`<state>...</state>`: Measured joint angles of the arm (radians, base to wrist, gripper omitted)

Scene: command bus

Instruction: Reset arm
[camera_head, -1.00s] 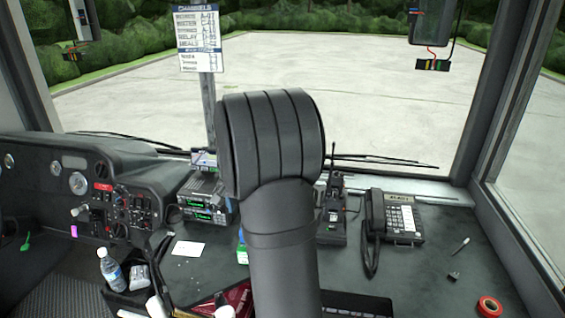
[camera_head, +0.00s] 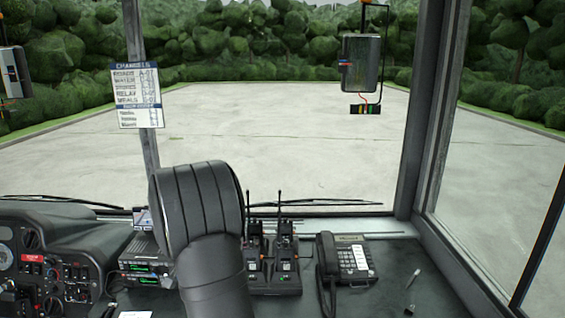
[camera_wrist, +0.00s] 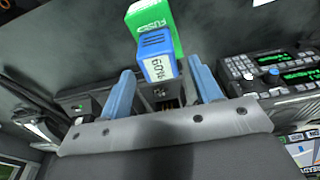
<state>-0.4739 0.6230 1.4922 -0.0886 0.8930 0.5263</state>
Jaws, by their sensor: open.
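My gripper (camera_wrist: 160,70) shows in the wrist view with its two blue fingers apart. A blue fuse block marked 60A (camera_wrist: 158,68) appears between or just beyond the fingertips, and I cannot tell its exact depth. A green box marked FUSES (camera_wrist: 150,22) is right behind it. In the camera_head view my dark arm rises in front of the dash, and my gripper is hidden.
Two handheld radios in a charger (camera_head: 272,285) and a desk phone (camera_head: 345,260) stand right of my arm. A radio set (camera_head: 140,265) sits left of it; radio units (camera_wrist: 270,75) also show in the wrist view. A channel sign (camera_head: 137,95) hangs on the window post.

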